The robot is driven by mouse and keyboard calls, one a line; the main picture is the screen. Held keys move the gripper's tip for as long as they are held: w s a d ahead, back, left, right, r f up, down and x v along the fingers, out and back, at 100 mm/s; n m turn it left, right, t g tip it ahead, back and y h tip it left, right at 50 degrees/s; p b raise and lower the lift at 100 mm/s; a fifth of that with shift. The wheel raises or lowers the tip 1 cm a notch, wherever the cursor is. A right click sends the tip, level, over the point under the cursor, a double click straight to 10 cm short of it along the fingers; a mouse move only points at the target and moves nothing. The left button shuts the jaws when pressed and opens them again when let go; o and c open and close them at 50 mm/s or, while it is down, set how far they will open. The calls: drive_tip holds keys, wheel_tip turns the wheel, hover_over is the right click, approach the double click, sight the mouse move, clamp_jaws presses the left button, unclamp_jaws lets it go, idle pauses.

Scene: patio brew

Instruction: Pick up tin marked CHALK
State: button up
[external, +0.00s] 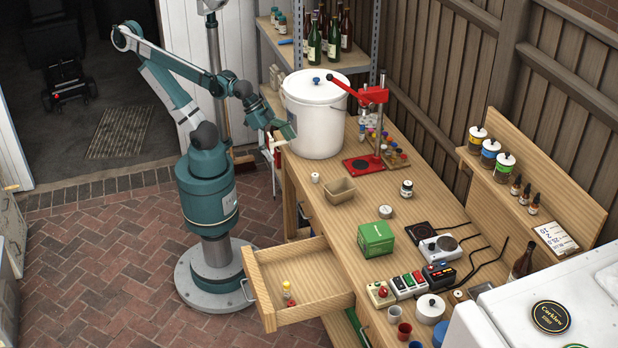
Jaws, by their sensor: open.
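No CHALK lettering is legible in the external view, so I cannot tell which container is the tin. A small round pale tin (385,211) lies flat on the bench, behind a green box (376,242) with small unreadable markings. A small dark-lidded jar (406,188) stands farther back. My gripper (281,145) is at the bench's left edge, beside the white lidded bucket (314,120), well away from the small tin. It is open with nothing visibly held. Its fingers are small and partly lost against the bench and bucket.
A red lever press (372,97) stands right of the bucket. A tan open tray (340,190) sits on the bench (330,235). An open drawer (300,285) juts out at the front, holding a small red-and-yellow item. Switch boxes, cables and cups crowd the near end.

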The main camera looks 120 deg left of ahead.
drive_tip(key=c, duration=1.5)
